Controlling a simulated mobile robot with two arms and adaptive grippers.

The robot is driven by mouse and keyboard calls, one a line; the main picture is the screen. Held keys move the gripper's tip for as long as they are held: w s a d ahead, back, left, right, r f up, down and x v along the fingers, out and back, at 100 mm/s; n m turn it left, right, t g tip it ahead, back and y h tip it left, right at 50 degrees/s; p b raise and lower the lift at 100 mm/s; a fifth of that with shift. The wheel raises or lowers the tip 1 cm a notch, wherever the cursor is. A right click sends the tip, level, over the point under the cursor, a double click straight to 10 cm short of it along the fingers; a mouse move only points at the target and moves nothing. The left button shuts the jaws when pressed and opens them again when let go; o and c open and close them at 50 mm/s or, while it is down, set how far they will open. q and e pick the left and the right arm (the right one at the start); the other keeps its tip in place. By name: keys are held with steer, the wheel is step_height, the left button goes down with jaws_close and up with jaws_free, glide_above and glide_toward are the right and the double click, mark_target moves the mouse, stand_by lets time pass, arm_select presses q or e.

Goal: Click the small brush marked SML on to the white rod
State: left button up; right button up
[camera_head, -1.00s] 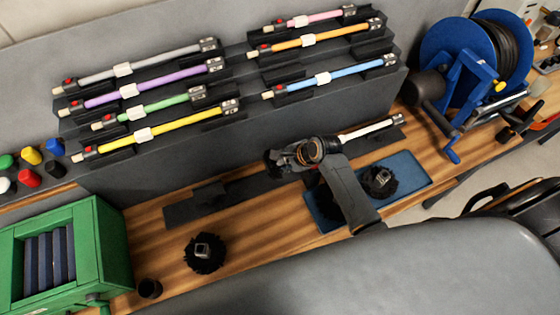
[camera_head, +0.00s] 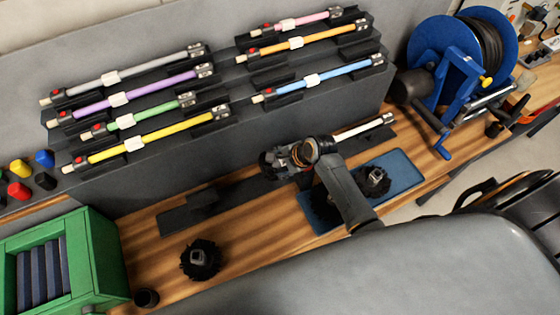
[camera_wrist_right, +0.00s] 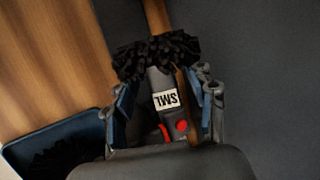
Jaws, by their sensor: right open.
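The small brush marked SML (camera_wrist_right: 165,98) is in the right wrist view, with black bristles at its far end and an upside-down white label on its grey socket. My right gripper (camera_wrist_right: 162,92) is open, with one finger on each side of the socket. Red parts show at the near end of the socket. In the head view my right gripper (camera_head: 290,160) is over the left end of the white rod (camera_head: 365,128). That rod end and the SML brush are hidden there, so I cannot tell whether they are joined. My left gripper is out of view.
A blue tray (camera_head: 404,178) holds other black brushes (camera_head: 375,180). Another brush (camera_head: 200,260) stands on the wooden bench (camera_head: 265,235). Coloured rods (camera_head: 150,138) lie on the rack behind. A green box (camera_head: 90,240) is at the left, a blue reel (camera_head: 440,45) at the right.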

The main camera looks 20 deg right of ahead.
steer(key=v, duration=1.2)
steer(key=shift+f, duration=0.1)
